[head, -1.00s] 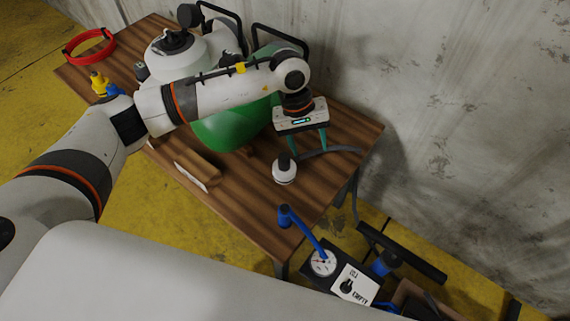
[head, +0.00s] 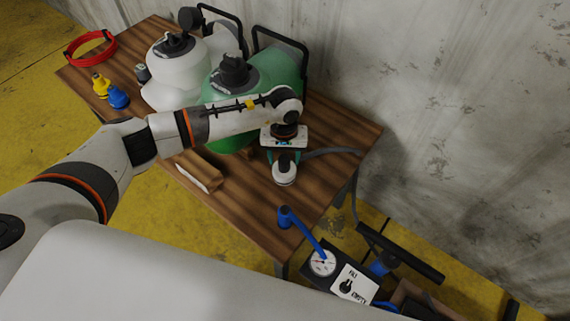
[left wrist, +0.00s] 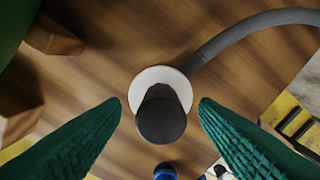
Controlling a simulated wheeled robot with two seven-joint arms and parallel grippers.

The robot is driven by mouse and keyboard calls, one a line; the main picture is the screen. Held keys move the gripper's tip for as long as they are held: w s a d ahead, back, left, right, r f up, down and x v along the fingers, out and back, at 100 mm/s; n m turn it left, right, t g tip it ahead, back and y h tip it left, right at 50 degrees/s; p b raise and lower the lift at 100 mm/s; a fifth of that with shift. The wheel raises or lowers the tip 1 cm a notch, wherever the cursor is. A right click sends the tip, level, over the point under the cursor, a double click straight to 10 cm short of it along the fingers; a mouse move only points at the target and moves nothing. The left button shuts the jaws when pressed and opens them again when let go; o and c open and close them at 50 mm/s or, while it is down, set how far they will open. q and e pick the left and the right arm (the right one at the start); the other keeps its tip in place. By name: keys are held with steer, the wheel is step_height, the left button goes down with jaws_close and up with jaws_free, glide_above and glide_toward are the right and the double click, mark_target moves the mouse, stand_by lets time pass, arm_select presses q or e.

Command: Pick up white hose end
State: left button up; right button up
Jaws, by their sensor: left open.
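The white hose end (head: 284,175) is a round white piece with a dark grey top, standing on the wooden table near its front right end. A grey hose (head: 330,153) runs from it to the right. In the left wrist view the white hose end (left wrist: 160,83) lies between and slightly beyond my green fingertips, with a gap on each side. My left gripper (head: 285,158) is open and empty above it, pointing down; it also shows in the left wrist view (left wrist: 160,103). My right gripper is in neither view.
A green container (head: 275,80) and a white container (head: 175,75) stand behind my left arm. Blue (head: 118,97) and yellow (head: 101,86) fittings, a red ring (head: 90,48) and a wooden block (head: 195,170) are on the table. A pump with a gauge (head: 322,263) stands past the table's edge.

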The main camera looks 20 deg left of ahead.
arm_select(q)
steer(key=shift+f, duration=0.65)
steer(key=c, duration=1.1)
steer(key=shift+r, duration=0.1)
